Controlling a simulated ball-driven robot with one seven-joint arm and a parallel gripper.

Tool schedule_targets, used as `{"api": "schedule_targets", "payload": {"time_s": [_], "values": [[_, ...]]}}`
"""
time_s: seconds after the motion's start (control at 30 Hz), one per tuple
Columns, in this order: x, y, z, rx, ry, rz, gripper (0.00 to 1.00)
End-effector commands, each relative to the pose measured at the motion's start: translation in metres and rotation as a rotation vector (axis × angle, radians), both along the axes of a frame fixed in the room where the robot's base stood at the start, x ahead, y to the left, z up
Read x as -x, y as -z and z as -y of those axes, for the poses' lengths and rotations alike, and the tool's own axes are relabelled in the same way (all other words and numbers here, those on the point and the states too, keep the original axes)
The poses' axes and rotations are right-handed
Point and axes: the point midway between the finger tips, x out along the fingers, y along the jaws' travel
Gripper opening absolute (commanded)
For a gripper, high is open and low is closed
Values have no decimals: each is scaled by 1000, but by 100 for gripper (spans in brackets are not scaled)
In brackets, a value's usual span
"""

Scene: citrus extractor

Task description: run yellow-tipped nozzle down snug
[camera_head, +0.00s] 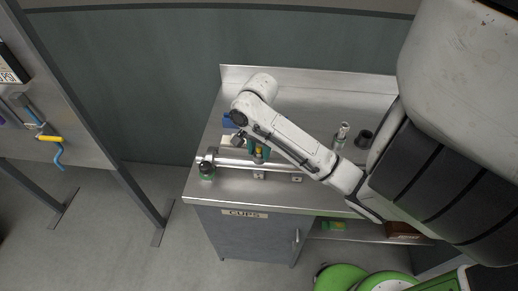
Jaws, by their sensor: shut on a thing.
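A small teal part with a yellow-orange end, which looks like the yellow-tipped nozzle (258,154), stands at the metal rail fixture (232,162) on the left of the steel counter. My gripper (247,141) reaches down from my wrist to this part and is shut on it. My forearm crosses in front, so the fingertips and the nozzle's seat are mostly hidden. I cannot tell how far down the nozzle sits.
A clear cylinder (342,134) and a dark cup (364,139) stand on the steel counter (330,92), right of my forearm. A tool panel (45,125) stands left across open floor.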

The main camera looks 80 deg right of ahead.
Motion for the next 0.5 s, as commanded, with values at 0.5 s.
{"api": "schedule_targets", "payload": {"time_s": [0.5], "values": [[1,0,1,2,154,-3,18]]}}
